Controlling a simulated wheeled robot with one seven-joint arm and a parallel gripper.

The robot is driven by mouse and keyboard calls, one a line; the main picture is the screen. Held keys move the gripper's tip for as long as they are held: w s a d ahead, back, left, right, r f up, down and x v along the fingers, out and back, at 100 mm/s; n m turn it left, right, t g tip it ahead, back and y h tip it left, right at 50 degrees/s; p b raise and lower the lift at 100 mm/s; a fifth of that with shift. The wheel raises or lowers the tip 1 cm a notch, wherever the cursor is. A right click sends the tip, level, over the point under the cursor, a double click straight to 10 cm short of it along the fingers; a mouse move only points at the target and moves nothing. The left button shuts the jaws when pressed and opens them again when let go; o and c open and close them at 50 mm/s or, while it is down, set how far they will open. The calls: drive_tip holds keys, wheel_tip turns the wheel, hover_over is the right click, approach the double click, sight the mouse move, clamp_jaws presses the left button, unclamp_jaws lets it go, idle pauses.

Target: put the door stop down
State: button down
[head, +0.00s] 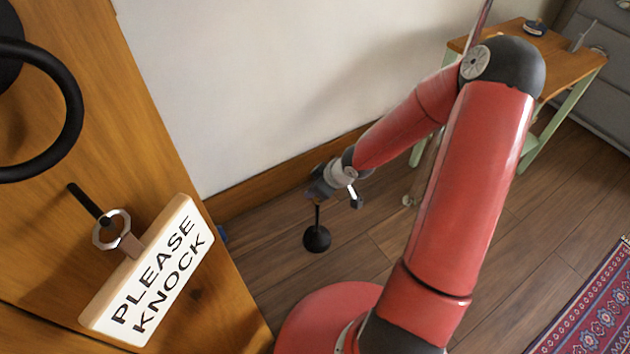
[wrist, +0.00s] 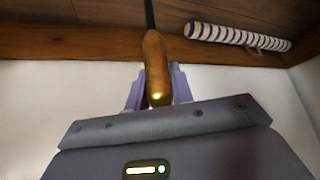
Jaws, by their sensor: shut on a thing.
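The door stop shows in the head view as a black rounded weight (head: 317,239) on a thin dark upright stem. My gripper (head: 318,198) is above the weight, at the stem's upper end, close to the wall. In the wrist view, my gripper's purple fingers (wrist: 158,92) are shut on the door stop's brass-coloured handle (wrist: 154,60). A black stem runs from the handle out of the top of that view, and the weight is out of sight there. I cannot tell whether the weight touches the floor.
A wooden door with a "PLEASE KNOCK" sign (head: 150,275) stands at left. A striped roll (wrist: 238,37) lies along the skirting in the wrist view. A wooden-topped table (head: 560,52) with green legs is at upper right. A red patterned rug (head: 598,310) lies lower right. Bare floor lies between.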

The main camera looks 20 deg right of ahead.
sight(317, 216)
wheel_tip(317, 216, down, 13)
drive_tip(key=b, duration=0.4)
drive_tip(key=shift+w+r, duration=0.1)
drive_tip(key=shift+r, duration=0.1)
drive_tip(key=shift+f, duration=0.15)
drive_tip(key=c, duration=1.2)
unclamp_jaws()
